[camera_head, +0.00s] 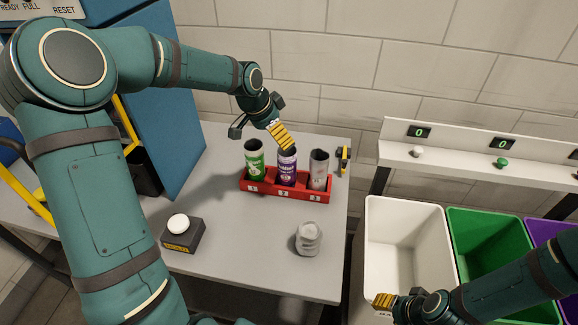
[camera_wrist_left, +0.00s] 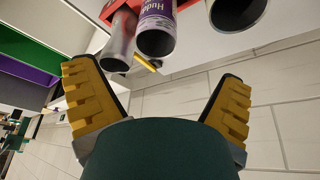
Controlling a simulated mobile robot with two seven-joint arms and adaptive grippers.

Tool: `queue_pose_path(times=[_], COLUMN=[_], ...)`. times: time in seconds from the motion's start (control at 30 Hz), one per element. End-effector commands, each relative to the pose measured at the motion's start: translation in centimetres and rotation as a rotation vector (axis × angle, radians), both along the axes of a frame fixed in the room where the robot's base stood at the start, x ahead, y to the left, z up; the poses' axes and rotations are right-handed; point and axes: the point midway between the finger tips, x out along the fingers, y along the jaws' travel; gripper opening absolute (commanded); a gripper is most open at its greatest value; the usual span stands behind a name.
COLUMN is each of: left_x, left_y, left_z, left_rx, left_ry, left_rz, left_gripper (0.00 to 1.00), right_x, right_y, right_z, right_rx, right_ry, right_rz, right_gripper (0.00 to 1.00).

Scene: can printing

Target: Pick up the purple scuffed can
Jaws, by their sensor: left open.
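The purple can (camera_head: 287,172) stands open-topped in the middle slot of a red three-slot rack (camera_head: 262,191), between a green can (camera_head: 254,163) and a grey can (camera_head: 319,173). Scuffs on it are too small to tell. My left gripper (camera_head: 283,141) is just above and behind the purple can's rim, partly overlapping it. In the left wrist view the gripper (camera_wrist_left: 157,85) is open and empty, and the purple can (camera_wrist_left: 156,25) shows upside down ahead of its fingers. My right gripper (camera_head: 384,301) is at the lower right; its jaw opening cannot be made out.
A silver can (camera_head: 308,239) stands alone on the table's front right. A black button box (camera_head: 183,233) with a white top sits at the front left. White (camera_head: 378,215), green (camera_head: 458,222) and purple (camera_head: 553,232) bins stand right of the table. A brick wall is behind.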

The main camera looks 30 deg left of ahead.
Motion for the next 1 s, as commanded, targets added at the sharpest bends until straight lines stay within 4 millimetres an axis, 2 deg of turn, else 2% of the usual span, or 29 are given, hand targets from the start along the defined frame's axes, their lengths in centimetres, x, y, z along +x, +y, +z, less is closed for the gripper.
queue_pose_path(times=[0.03,0.2,0.47,0.8,1.0], left_x=[0.3,1.3,1.8,2.9,3.1], left_y=[-0.3,-0.8,-1.2,-2.5,-2.5], left_z=[-1.2,-3.7,-5.4,-9.4,-9.7], left_rx=[-0.002,-0.003,-0.002,-0.002,-0.001], left_ry=[0.003,0.002,0.001,0.000,-0.002], left_rz=[-0.002,0.000,0.001,-0.001,0.001], left_gripper=[0.96,0.96,0.96,0.96,0.96], right_x=[0.0,0.0,0.0,0.0,0.0], right_y=[0.0,0.0,0.0,0.0,0.0], right_z=[-0.2,-0.4,-0.5,-0.8,-0.8], right_rx=[0.000,-0.001,-0.001,-0.002,-0.002], right_ry=[0.000,0.000,0.000,0.000,0.000], right_rz=[0.000,0.000,0.000,0.000,0.000], right_gripper=[0.47,0.47,0.47,0.47,0.47])
